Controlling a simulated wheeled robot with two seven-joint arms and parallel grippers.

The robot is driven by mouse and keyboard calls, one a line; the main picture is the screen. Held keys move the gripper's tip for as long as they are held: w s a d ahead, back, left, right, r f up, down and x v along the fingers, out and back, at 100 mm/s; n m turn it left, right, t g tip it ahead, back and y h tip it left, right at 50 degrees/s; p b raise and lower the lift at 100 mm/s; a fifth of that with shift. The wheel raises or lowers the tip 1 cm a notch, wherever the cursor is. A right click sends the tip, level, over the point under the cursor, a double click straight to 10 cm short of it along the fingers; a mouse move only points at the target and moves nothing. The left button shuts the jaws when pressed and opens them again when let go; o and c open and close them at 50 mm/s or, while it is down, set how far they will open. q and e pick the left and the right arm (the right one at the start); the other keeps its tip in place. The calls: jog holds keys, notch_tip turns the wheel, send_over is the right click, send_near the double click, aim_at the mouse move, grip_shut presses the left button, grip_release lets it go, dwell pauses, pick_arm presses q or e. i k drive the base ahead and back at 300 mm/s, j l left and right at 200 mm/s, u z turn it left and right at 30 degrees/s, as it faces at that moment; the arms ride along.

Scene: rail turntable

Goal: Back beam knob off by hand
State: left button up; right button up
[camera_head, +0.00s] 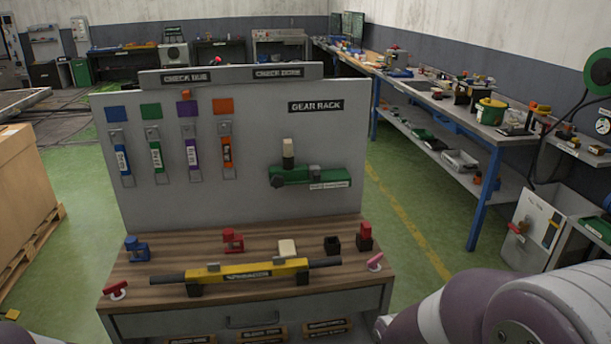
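A yellow beam-like tool (232,273) with a dark rod through it lies across the front of the wooden bench top. Its label is too small to read surely. A cream block (287,248) stands behind its right half, and a small pale piece (214,267) sits on its left half. A pink-red knob (375,262) is by its right end; a red knob (116,289) is at the front left corner. I cannot tell which part is the beam knob.
A grey panel (250,115) stands behind the bench top (180,258), with hanging tagged tools and a green device (307,175). Blue (137,248) and red (233,240) clamp-like pieces and dark holders (332,245) stand on the bench. A cardboard box (25,195) is left; a long workbench (470,130) is right.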

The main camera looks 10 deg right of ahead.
aim_at(277, 179)
jog(key=i+l, duration=0.15)
jog(key=i, duration=0.25)
jog(key=i+l, duration=0.15)
jog(key=i, duration=0.25)
jog(key=i+l, duration=0.15)
jog(key=i, duration=0.3)
